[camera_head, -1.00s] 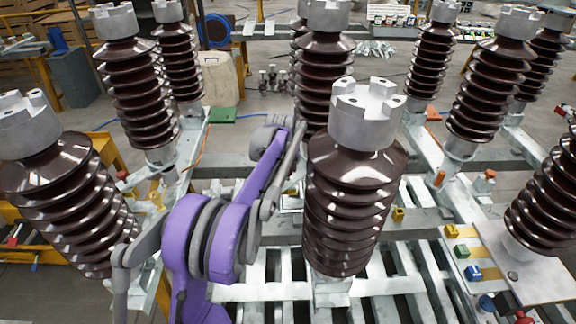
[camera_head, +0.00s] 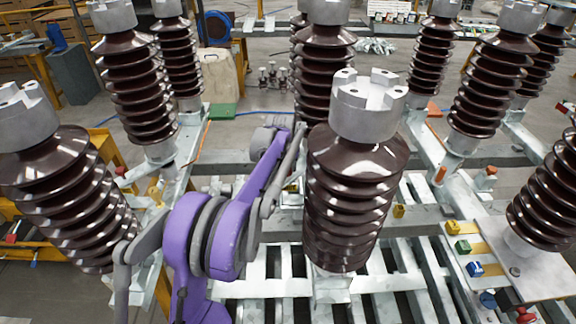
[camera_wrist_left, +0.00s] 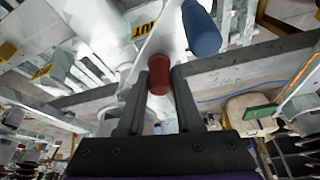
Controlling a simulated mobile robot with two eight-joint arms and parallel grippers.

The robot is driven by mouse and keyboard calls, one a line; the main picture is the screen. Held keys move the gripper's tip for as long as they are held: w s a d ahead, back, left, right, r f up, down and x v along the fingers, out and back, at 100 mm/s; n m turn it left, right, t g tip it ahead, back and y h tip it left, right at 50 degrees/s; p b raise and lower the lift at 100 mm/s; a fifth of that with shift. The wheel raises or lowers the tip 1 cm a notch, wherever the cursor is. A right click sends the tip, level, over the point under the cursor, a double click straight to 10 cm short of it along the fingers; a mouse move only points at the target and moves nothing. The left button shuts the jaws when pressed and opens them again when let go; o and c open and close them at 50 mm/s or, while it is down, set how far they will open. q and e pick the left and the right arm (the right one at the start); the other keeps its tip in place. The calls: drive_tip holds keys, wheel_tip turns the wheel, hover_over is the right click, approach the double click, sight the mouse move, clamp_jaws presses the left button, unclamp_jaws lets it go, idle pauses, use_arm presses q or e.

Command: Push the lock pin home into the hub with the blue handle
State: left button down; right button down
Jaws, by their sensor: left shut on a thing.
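In the left wrist view, my left gripper (camera_wrist_left: 157,92) has a short red cylindrical grip (camera_wrist_left: 159,74) between its fingertips and is shut on it. A thicker blue handle (camera_wrist_left: 201,28) stands just beyond it, up and to the right, apart from the fingers. A pale plate (camera_wrist_left: 155,40) lies behind both, with a black-on-yellow label (camera_wrist_left: 143,30) beside it. The pin shaft and the hub's hole cannot be made out. In the head view my purple left arm reaches forward, and its gripper is hidden or too small to tell. My right gripper is not in view.
A brown ribbed insulator (camera_head: 357,190) with a grey metal cap stands close to the right of my left arm. Another leaning insulator (camera_head: 70,195) is at the left. Grey slatted frames (camera_head: 270,290) lie below. A plate with coloured blocks (camera_head: 500,262) is at the lower right.

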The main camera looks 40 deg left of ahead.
use_arm(q)
drive_tip(key=shift+f, duration=0.3)
drive_tip(key=c, duration=0.5)
unclamp_jaws()
drive_tip(key=v, duration=1)
drive_tip(key=shift+s+r, duration=0.2)
drive_tip(key=shift+r, duration=0.1)
drive_tip(key=shift+d, duration=0.15)
